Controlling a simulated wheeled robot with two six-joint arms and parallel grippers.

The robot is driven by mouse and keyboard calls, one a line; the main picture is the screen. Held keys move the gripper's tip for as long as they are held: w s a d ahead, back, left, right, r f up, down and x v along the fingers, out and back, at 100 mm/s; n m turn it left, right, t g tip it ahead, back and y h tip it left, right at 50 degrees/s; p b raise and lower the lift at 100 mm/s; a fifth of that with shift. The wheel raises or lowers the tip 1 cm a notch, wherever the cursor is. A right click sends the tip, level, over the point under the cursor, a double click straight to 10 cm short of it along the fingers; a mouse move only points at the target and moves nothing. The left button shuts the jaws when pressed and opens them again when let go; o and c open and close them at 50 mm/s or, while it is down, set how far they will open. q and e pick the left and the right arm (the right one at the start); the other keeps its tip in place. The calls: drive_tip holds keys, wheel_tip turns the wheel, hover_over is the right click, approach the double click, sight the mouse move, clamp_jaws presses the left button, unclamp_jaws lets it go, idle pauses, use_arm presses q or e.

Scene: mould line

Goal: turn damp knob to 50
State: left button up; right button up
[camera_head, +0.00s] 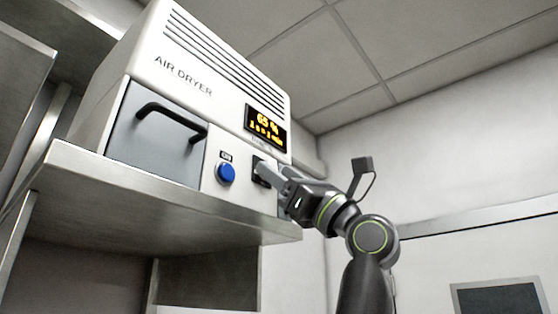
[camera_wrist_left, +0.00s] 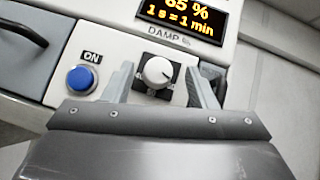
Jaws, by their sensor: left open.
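The air dryer (camera_head: 190,85) is a white machine on a high steel shelf. Its damp knob (camera_wrist_left: 157,71) is a round white knob on a dark square plate, below the label DAMP %. The display (camera_head: 265,126) reads 65 % and "1 s = 1 min"; it also shows in the left wrist view (camera_wrist_left: 185,18).
A blue ON button (camera_head: 226,173) is left of the knob, close to one finger in the left wrist view (camera_wrist_left: 81,79). A grey drawer with a black handle (camera_head: 171,118) is further left. The steel shelf (camera_head: 160,192) juts out below.

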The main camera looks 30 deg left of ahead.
use_arm(q)
drive_tip(key=shift+s+a+r, duration=0.15)
drive_tip(key=shift+a+r, duration=0.1)
drive_tip(key=shift+a, duration=0.4)
drive_tip(key=shift+d, duration=0.2)
drive_tip(key=c, duration=1)
drive_tip(key=m+t+h+b, duration=0.3)
drive_tip(key=m+t, duration=0.3)
drive_tip(key=m, duration=0.2)
drive_tip(key=s+m+t+h+b, duration=0.1)
drive_tip(key=m+t+h+b, duration=0.2)
drive_tip(key=m+t, duration=0.3)
drive_tip(key=m+t+h+b, duration=0.3)
drive_tip(key=m+t, duration=0.3)
drive_tip(key=m, duration=0.6)
drive_tip(key=shift+s+a+r+h+b, duration=0.15)
drive_tip(key=shift+r+h+b, duration=0.25)
drive_tip(key=shift+h, duration=0.3)
use_arm(e)
wheel_tip(320, 180, down, 9)
drive_tip(key=shift+d, duration=0.15)
drive_tip(key=shift+f, duration=0.1)
